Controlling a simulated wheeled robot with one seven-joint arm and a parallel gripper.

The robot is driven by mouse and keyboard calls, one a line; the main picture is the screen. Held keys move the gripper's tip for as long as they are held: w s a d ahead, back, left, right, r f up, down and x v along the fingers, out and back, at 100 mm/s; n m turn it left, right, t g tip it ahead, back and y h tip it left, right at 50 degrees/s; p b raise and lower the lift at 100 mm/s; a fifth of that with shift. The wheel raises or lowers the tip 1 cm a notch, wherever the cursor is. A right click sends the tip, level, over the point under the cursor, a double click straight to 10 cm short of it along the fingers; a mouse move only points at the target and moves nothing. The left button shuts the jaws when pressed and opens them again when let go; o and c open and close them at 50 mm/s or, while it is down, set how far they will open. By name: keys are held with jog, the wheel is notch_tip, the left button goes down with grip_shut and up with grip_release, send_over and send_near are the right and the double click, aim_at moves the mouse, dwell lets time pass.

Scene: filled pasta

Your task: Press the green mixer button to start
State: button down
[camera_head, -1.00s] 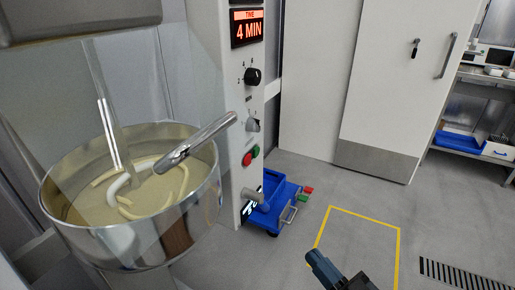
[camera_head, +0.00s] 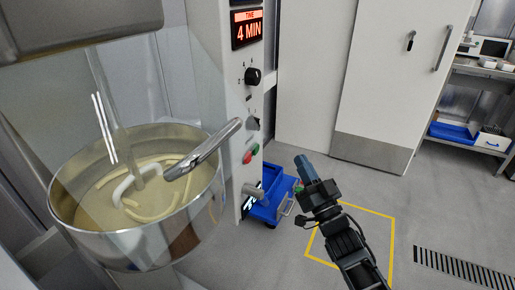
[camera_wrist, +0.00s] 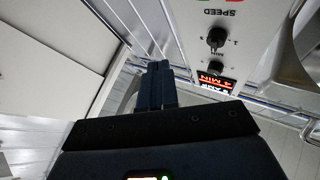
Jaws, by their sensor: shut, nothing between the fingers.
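The mixer's tall white control panel (camera_head: 222,110) stands left of centre in the head view. The green button (camera_head: 255,149) sits low on its front face, up and right of the red button (camera_head: 247,158). My gripper (camera_head: 302,163) is shut and empty, in the air to the right of the panel and apart from the buttons. In the wrist view my gripper's fingers (camera_wrist: 156,85) are together, pointing up the picture.
A steel bowl (camera_head: 130,243) with dough and a mixing arm stands at left, with a metal handle (camera_head: 203,150) sticking out toward the panel. A blue cart (camera_head: 271,205) is on the floor behind the panel. Open floor lies right, with a yellow outline (camera_head: 392,240).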

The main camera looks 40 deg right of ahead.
jog(key=w+a+b, duration=0.3)
jog(key=w+b, duration=0.1)
jog(key=w, duration=0.4)
jog(key=shift+w, duration=0.15)
dwell(0.4)
dwell(1.9)
jog(key=shift+w+a+b, duration=0.15)
jog(key=shift+w+b, duration=0.15)
jog(key=shift+w, duration=0.05)
